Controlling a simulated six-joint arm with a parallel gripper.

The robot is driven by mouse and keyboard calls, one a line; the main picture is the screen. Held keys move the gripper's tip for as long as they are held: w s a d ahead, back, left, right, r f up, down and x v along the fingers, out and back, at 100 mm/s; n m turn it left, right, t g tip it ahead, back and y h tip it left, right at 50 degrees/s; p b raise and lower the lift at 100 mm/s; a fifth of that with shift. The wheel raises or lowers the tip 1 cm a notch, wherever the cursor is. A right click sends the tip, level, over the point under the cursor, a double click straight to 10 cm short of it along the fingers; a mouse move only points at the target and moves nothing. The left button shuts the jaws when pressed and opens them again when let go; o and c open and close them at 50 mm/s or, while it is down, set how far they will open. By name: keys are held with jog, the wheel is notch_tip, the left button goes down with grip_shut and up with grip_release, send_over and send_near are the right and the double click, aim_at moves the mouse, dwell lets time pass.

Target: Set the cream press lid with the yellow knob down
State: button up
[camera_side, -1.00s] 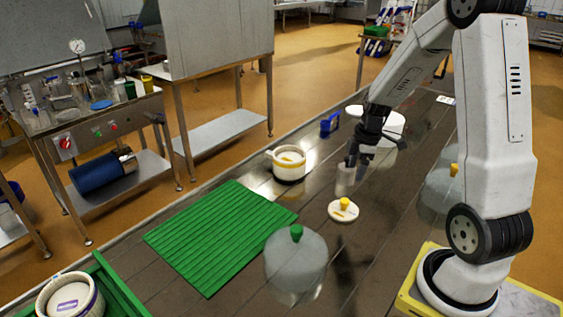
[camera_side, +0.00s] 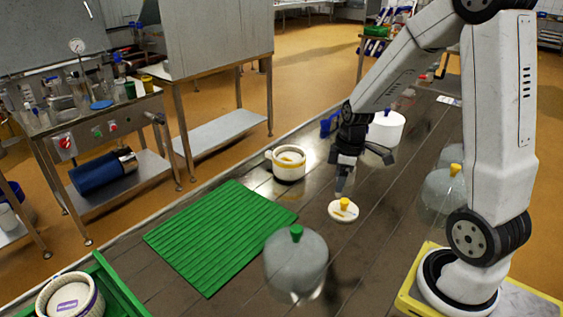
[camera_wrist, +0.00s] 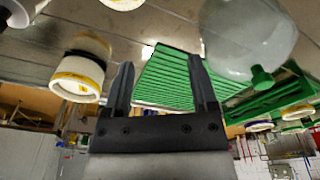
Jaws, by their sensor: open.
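The cream press lid (camera_side: 343,213) with its yellow knob lies flat, knob up, on the dark metal table, right of the green mat. My gripper (camera_side: 342,190) is pointing down, with its fingertips close above and behind the knob in the side view; I cannot tell whether they touch it. In the wrist view my gripper (camera_wrist: 161,64) has its two fingers spread, with nothing between them. A cream mould (camera_side: 289,167) with a yellow band stands upright behind the lid to the left; it also shows in the wrist view (camera_wrist: 80,68).
A green slatted mat (camera_side: 215,240) lies empty at left. A clear dome with a green knob (camera_side: 295,262) stands in front of the lid; another with a yellow knob (camera_side: 445,188) is at right. A white tub (camera_side: 386,128) stands behind. A green crate (camera_side: 115,280) holds a mould.

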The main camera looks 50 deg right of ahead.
jog(key=s+a+m, duration=0.1)
jog(key=a+m, duration=0.1)
jog(key=a, duration=0.2)
jog(key=s+a+m, duration=0.1)
jog(key=a+m, duration=0.1)
jog(key=a, duration=0.3)
jog(key=s+a+m+t, duration=0.1)
jog(key=a, duration=0.3)
jog(key=shift+a+r+m+h, duration=0.3)
jog(key=shift+a+m, duration=0.1)
jog(key=shift+s+a, duration=0.25)
